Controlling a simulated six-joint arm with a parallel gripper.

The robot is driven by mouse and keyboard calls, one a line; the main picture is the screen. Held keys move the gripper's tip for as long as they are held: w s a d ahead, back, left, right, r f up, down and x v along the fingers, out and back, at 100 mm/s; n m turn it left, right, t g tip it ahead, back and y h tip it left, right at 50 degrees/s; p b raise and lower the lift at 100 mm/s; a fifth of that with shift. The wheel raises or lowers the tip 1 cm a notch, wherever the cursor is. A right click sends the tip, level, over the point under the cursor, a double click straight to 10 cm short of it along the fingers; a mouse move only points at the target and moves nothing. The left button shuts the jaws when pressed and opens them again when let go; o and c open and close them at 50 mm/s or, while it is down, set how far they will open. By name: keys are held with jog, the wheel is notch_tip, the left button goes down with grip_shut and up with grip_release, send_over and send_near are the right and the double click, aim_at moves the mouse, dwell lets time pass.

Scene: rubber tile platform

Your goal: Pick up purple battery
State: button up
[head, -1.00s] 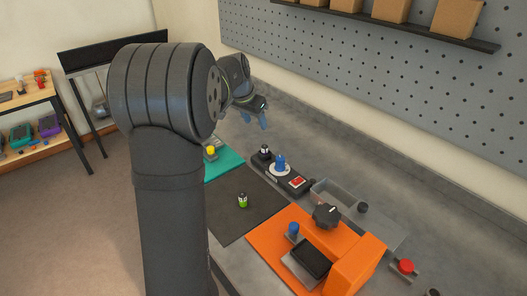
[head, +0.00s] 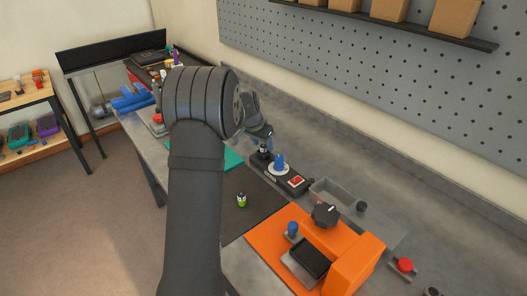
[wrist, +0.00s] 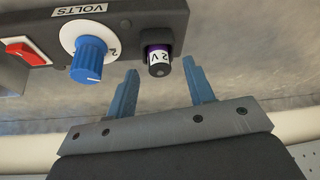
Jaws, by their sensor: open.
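The purple battery (wrist: 158,60) shows in the wrist view as a black and purple cylinder with a white "2 V" label. It sits at the end of the black device marked VOLTS (wrist: 140,20). In the head view the battery (head: 264,152) stands at the device's far end, just below my gripper (head: 268,137). In the wrist view my gripper (wrist: 160,75) is open, its two blue fingers on either side of the battery's end. I cannot tell whether either finger touches it.
The device carries a blue knob (head: 279,163) and a red switch (head: 296,181). A green battery (head: 241,200) stands on the dark mat (head: 255,222). An orange fixture (head: 350,262) and a grey tray (head: 335,196) lie nearer. A pegboard wall (head: 370,75) rises behind.

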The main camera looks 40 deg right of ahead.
jog(key=shift+d+f, duration=0.1)
jog(key=shift+f, duration=0.2)
grip_shut()
jog(key=shift+r, duration=0.15)
